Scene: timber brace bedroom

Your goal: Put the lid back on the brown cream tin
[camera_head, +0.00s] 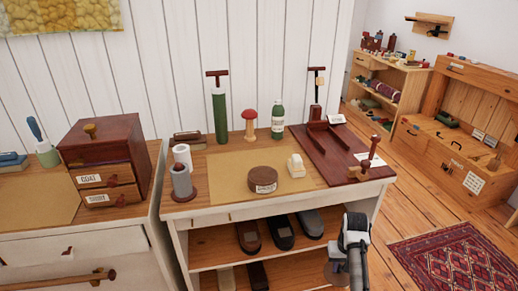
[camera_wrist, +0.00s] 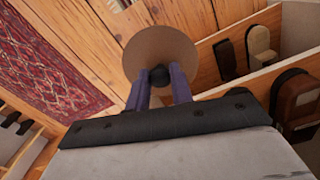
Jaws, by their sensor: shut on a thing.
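A round brown tin (camera_head: 263,181) with a pale label on its side stands on the tan mat on the bench top. I cannot tell whether its top is open. My gripper (camera_head: 343,262) is low in front of the bench's right end, below the top and well away from the tin. In the wrist view my gripper (camera_wrist: 159,84) has its two fingers shut on the dark knob of a round, flat brown lid (camera_wrist: 160,50). The lid also shows beside my gripper in the head view (camera_head: 336,274), partly hidden by it.
The tan mat (camera_head: 222,171) has free room around the tin. A white roll-like item (camera_head: 296,166) stands right of the tin, and a grey cylinder (camera_head: 182,182) stands left. A dark red board (camera_head: 318,150) lies at right. Shoes (camera_head: 280,232) fill the shelf below.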

